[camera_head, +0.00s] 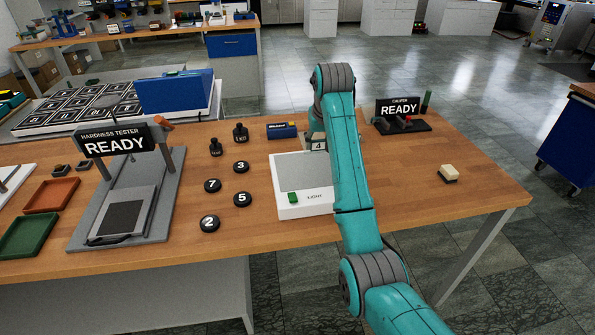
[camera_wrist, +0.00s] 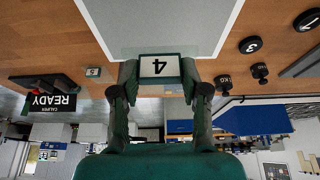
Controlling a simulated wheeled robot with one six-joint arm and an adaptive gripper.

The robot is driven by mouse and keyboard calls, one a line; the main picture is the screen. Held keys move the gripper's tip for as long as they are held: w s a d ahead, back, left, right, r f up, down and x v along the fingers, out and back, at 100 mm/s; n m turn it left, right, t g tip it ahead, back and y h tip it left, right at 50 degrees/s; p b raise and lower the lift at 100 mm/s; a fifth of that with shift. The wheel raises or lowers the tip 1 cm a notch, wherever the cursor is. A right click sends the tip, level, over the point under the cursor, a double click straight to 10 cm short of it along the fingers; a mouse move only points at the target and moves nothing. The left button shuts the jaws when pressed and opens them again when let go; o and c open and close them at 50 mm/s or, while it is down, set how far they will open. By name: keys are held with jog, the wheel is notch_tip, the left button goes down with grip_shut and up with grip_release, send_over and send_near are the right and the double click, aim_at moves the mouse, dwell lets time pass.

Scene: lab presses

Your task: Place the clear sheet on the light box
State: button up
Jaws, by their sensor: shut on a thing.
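The light box (camera_head: 288,207) is a white box with a grey top panel and a green button, left of my arm in the head view. Its white rim shows beyond my gripper in the wrist view (camera_wrist: 229,30). My gripper (camera_wrist: 160,75) is shut on a dark green block labelled 4 (camera_wrist: 160,66), at the far edge of the light box. The block also shows beside my arm in the head view (camera_head: 318,146).
Black numbered discs (camera_head: 242,199) and two small weights (camera_head: 240,133) stand left of the light box. The hardness tester (camera_head: 125,205) is farther left. The table's front right is clear.

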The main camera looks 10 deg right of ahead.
jog(key=f, duration=0.5)
jog(key=shift+a+f, duration=0.15)
jog(key=shift+a, duration=0.05)
jog(key=shift+d+f, duration=0.1)
jog(key=shift+f, duration=2.15)
jog(key=o, duration=1.2)
jog(key=shift+f, duration=0.1)
